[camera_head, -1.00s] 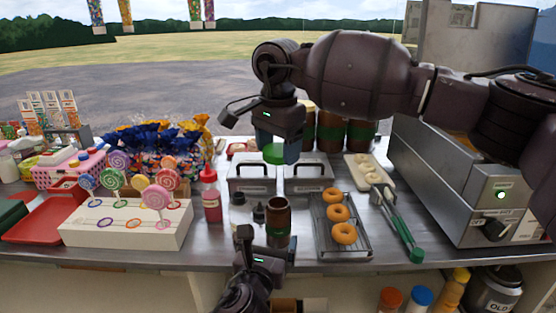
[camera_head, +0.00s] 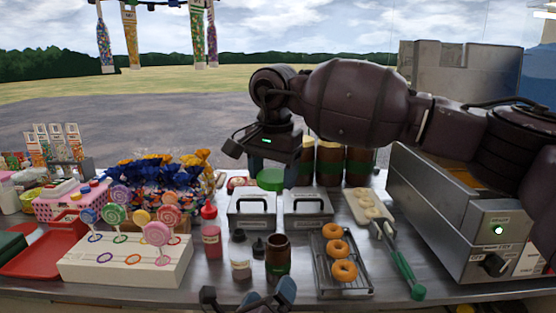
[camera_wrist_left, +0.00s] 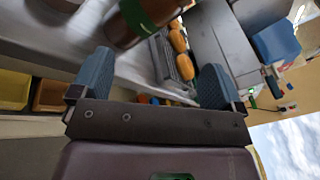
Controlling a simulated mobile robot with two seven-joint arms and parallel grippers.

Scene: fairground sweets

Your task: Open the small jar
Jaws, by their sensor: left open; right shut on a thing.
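The small jar (camera_head: 278,262) is brown with a green band and stands upright on the counter, its dark mouth uncovered. My right gripper (camera_head: 274,176) is shut on a round green lid (camera_head: 270,181), held in the air above and behind the jar, apart from it. My left gripper (camera_head: 248,296) is open and empty at the bottom edge of the head view, in front of the jar and clear of it. In the left wrist view its two fingers (camera_wrist_left: 154,84) are wide apart, and part of the jar (camera_wrist_left: 132,22) shows beyond them.
A rack of donuts (camera_head: 322,270) stands close right of the jar, green-handled tongs (camera_head: 402,265) beyond it. A small bottle (camera_head: 240,262) and a red bottle (camera_head: 210,238) stand left. Lidded metal bins (camera_head: 250,209) and larger brown jars (camera_head: 328,160) are behind.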

